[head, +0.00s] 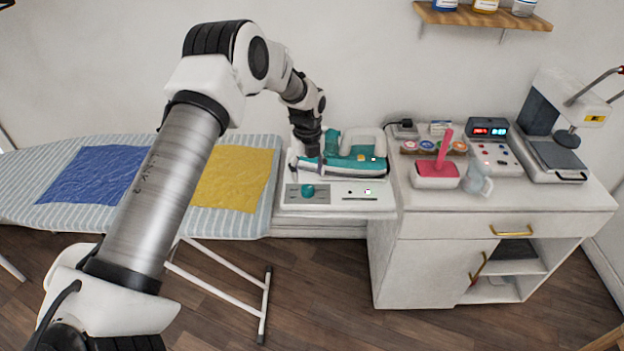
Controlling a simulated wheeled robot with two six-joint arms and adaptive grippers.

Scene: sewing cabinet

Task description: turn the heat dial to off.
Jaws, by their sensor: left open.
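A round teal dial (308,191) sits on a grey patch at the left of a white front panel (335,200). I take it to be the heat dial; its marks are too small to read. A teal and white iron (357,158) rests on the base behind the panel. My left gripper (304,172) is open, pointing down just behind and above the dial. I cannot tell whether a finger touches the dial. The gripper partly hides the iron's left end. My right gripper is not in view.
A striped ironing board (110,216) with blue cloth (95,174) and yellow cloth (233,180) is at left.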

